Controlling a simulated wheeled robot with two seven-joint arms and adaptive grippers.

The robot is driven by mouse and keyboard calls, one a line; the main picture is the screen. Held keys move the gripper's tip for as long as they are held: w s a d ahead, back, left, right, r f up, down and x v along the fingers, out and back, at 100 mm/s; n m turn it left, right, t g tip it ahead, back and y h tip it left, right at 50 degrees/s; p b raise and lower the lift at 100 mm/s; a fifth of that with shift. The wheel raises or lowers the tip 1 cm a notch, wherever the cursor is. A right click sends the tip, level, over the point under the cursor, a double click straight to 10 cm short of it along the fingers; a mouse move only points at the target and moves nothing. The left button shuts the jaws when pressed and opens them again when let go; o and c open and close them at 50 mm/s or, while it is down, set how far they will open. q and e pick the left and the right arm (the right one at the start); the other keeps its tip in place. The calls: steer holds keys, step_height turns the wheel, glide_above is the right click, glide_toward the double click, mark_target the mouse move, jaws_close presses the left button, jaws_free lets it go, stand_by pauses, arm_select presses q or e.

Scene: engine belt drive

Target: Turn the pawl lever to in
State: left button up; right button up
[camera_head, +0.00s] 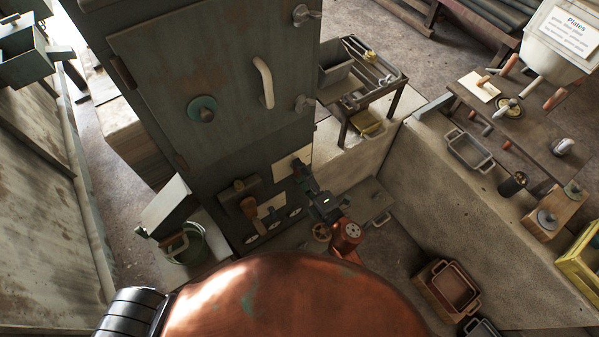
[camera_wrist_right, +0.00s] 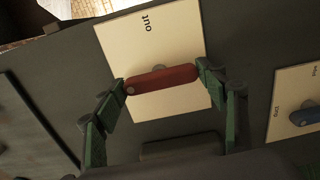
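A red lever (camera_wrist_right: 162,78) sits on a cream plate (camera_wrist_right: 135,44) in the right wrist view. The lever lies across the plate, slightly tilted. My right gripper (camera_wrist_right: 163,76) is open, with its green-sided fingers apart at the lever's two ends; I cannot tell whether they touch it. In the head view my right gripper (camera_head: 301,170) is at the cream plate (camera_head: 285,165) on the dark cabinet's front, and the lever is hidden. My left gripper is not in view.
A second cream plate (camera_wrist_right: 281,125) with a blue lever (camera_wrist_right: 306,116) is to the right in the wrist view. The dark cabinet (camera_head: 215,70) carries a white handle (camera_head: 264,82) and a teal knob (camera_head: 202,109). A concrete wall (camera_head: 450,195) stands right of my right arm.

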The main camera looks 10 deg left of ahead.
steer(key=o, duration=0.5)
steer(key=v, duration=1.2)
